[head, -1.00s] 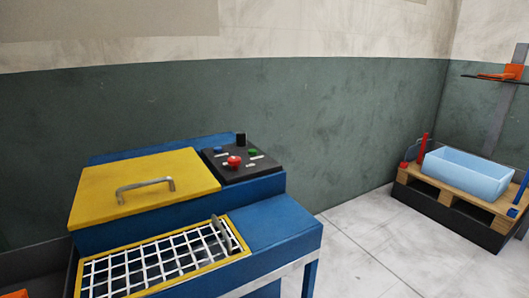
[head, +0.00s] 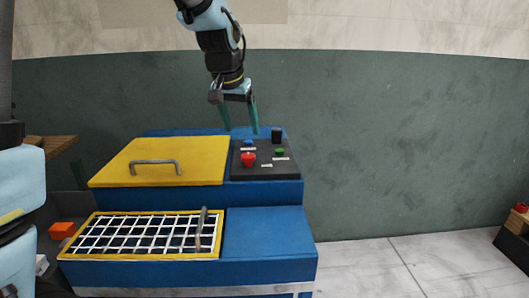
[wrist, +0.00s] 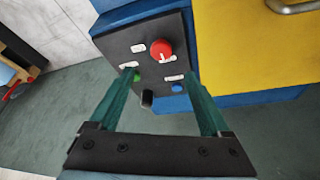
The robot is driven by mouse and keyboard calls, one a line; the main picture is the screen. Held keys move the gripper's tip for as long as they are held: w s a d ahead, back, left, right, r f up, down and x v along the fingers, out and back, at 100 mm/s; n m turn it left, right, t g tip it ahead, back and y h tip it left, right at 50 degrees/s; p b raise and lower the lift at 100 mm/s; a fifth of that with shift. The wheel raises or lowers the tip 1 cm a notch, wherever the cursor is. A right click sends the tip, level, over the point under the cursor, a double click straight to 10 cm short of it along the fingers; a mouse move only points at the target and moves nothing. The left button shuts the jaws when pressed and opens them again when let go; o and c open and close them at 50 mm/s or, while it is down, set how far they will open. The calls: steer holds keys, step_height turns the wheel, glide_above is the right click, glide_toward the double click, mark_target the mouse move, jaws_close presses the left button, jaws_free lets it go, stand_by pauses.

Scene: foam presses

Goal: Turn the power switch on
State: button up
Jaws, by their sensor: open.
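The black control panel (head: 268,171) sits at the right of the blue press top. It carries a red button (head: 248,159), a blue button (head: 249,143), a green button (head: 280,152) and an upright black piece (head: 276,135) at its back edge, with white labels. The black piece also shows in the wrist view (wrist: 147,98); I cannot tell for certain which part is the power switch. My gripper (head: 241,130) is open and empty, its green fingers pointing down above the panel's back. In the wrist view its fingers (wrist: 160,75) frame the panel, with the black piece between them.
A yellow lid (head: 165,165) with a grey handle lies left of the panel. A white grid in a yellow frame (head: 90,254) with a grey lever (head: 202,228) is in front. An orange block (head: 62,230) is at left.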

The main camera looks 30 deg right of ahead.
mark_target(248, 155)
steer(key=p+x, duration=0.2)
steer(key=x, duration=0.8)
steer(key=shift+f, duration=0.25)
jaws_close()
